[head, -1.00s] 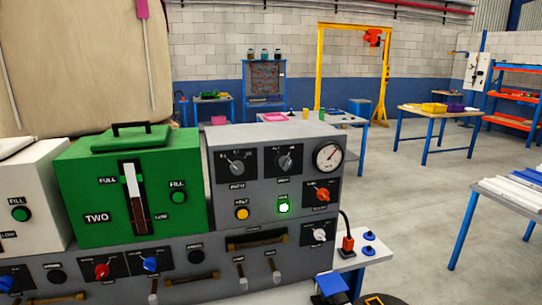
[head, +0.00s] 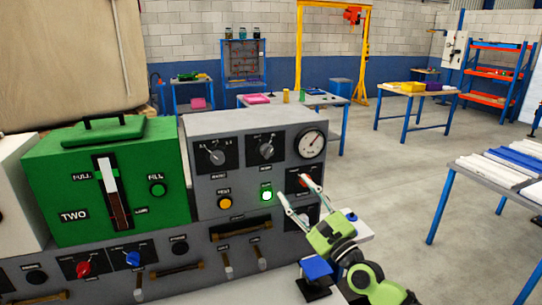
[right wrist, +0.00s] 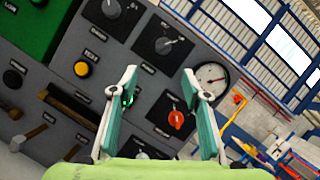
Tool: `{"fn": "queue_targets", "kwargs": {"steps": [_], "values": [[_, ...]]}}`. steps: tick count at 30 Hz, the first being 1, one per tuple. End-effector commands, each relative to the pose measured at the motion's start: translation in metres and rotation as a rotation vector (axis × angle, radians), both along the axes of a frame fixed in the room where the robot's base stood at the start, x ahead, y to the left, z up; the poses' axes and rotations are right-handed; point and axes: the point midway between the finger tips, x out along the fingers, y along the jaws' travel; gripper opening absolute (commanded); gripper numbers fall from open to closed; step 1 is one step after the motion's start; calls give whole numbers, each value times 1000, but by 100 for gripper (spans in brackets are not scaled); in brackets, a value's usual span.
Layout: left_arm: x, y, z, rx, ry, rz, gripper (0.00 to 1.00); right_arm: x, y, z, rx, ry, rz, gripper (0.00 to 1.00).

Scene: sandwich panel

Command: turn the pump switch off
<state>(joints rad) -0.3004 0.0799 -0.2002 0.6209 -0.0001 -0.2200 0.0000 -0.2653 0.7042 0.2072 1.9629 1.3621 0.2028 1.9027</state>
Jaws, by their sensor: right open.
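An orange-red rotary knob (head: 304,181), partly hidden by my gripper in the head view, shows clearly in the right wrist view (right wrist: 176,120). A white knob (right wrist: 141,156) sits below it, partly covered by my gripper. The labels are too small to read, so I cannot tell which is the pump switch. My right gripper (head: 292,187) is open and empty in front of the panel's right side. In the right wrist view its fingers (right wrist: 160,80) flank the orange-red knob, apart from it. My left gripper is out of view.
A lit green button (head: 266,196) and a yellow button (head: 225,203) sit left of my gripper. Two dark knobs and a round gauge (head: 311,144) are above. A green box (head: 60,200) stands at the left.

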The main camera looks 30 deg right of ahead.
Motion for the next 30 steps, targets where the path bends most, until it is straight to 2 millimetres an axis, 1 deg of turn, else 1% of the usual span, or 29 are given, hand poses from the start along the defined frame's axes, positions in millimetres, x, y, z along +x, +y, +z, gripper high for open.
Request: {"fn": "queue_targets", "kwargs": {"steps": [2,5,8,13,21,25,30], "values": [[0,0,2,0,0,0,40,2,-5,6,29,-13,-3,43],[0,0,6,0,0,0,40,10,-6,11,32,-17,-3,43],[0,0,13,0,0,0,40,23,-6,18,30,-18,-3,43],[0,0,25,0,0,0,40,52,-7,28,27,-17,-3,43],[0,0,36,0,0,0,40,97,-8,42,26,-15,-4,43],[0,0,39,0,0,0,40,114,-8,46,27,-14,-3,43],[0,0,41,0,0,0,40,126,-9,50,26,-13,-3,43]]}}
